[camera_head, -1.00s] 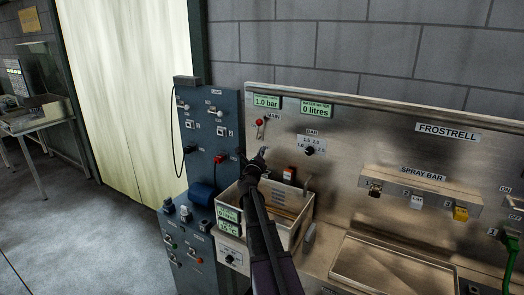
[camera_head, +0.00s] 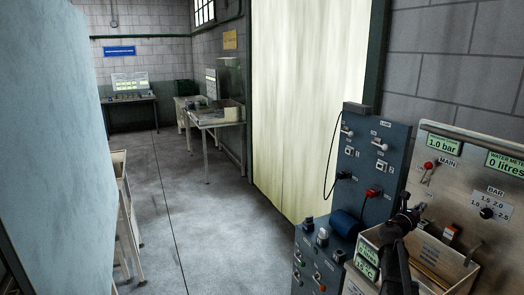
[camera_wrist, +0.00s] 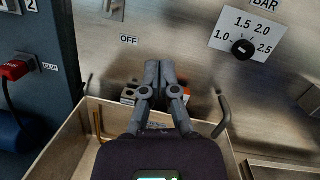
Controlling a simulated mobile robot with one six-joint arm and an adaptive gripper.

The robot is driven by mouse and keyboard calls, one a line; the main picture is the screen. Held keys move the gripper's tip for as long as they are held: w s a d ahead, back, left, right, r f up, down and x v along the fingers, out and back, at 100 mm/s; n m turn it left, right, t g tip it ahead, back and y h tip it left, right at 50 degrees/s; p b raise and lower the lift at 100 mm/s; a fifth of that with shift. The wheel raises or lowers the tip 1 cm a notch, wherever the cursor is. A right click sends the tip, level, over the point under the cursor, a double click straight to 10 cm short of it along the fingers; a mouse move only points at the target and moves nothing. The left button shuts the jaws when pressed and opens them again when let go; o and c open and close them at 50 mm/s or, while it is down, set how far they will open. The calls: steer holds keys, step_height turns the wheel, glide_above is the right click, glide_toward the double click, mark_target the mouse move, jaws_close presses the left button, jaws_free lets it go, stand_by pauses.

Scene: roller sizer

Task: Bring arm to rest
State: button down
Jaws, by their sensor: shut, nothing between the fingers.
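My gripper (camera_wrist: 159,75) is shut and empty in the wrist view. Its fingers point at the steel panel (camera_wrist: 195,60), above an open bin (camera_wrist: 58,150). In the head view my gripper (camera_head: 408,214) shows at the lower right, in front of the panel and over the bin (camera_head: 462,281). My arm runs down from it to the bottom edge. I cannot tell the exact gap between the fingertips and the panel.
A blue-grey control cabinet (camera_head: 375,160) with switches and a red plug (camera_head: 372,192) stands left of the panel. A BAR dial (camera_head: 487,212) is on the panel. A pale curtain (camera_head: 300,110) hangs behind. Clear floor (camera_head: 205,235) lies left, beside a pale blue wall (camera_head: 45,150).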

steer(key=s+a+f+m+g+y, duration=0.35)
steer(key=s+a+f+m, duration=0.25)
steer(key=a+f+m, duration=0.3)
steer(key=s+a+f+m+g+y, duration=0.35)
steer(key=s+a+f+m, duration=0.25)
steer(key=a+m, duration=0.35)
steer(key=s+a+f+m+g+y, duration=0.1)
steer(key=s+a+f+m+y, duration=0.1)
steer(key=a, duration=0.5)
steer(key=s+a+f+m+g+y, duration=0.1)
steer(key=s+a+f+m+y, duration=0.1)
steer(key=s+a+m+y, duration=0.2)
steer(key=s+a+f+m+g+y, duration=0.1)
steer(key=s+a+f+m+y, duration=0.1)
steer(key=s+a, duration=0.4)
steer(key=a+m+y, duration=0.1)
steer(key=a, duration=0.3)
steer(key=shift+f+y, duration=0.3)
steer(key=shift+y, duration=0.1)
steer(key=shift+w+a, duration=0.1)
